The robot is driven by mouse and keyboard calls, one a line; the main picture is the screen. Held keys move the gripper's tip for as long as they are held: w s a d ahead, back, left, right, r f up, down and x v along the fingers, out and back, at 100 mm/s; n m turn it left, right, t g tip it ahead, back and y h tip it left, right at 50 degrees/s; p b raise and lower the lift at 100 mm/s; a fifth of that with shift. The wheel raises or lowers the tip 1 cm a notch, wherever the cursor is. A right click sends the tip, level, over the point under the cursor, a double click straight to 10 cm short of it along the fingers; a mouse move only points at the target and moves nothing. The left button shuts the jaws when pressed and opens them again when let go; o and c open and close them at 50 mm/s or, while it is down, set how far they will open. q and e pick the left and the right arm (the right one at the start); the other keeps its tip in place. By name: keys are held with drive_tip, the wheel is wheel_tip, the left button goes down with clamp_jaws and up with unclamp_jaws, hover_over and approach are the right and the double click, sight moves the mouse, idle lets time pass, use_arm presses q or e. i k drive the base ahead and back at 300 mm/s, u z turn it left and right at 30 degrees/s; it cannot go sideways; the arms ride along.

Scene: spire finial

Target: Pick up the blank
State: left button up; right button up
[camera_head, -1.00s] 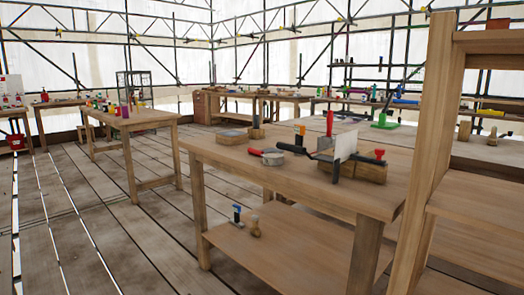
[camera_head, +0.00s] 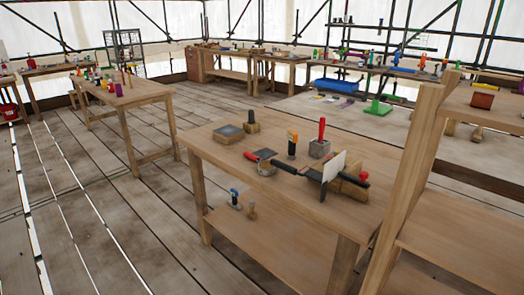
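I cannot tell for certain which thing is the blank. The near wooden workbench (camera_head: 215,165) holds several candidates. A square block with a dark top (camera_head: 228,134) lies at its back left, next to a small upright wooden block (camera_head: 251,122). A larger wooden block (camera_head: 353,184) lies at the right, partly hidden behind a white plate with a dark handle (camera_head: 333,174). A red knob (camera_head: 363,176) shows beside that block. Neither of my grippers is in view.
A wooden shelf frame (camera_head: 408,165) stands close at right. Plank floor (camera_head: 110,200) is clear at left.

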sight(265, 153)
drive_tip(key=u, duration=0.15)
drive_tip(key=i, duration=1.6)
drive_tip(key=u, duration=0.6)
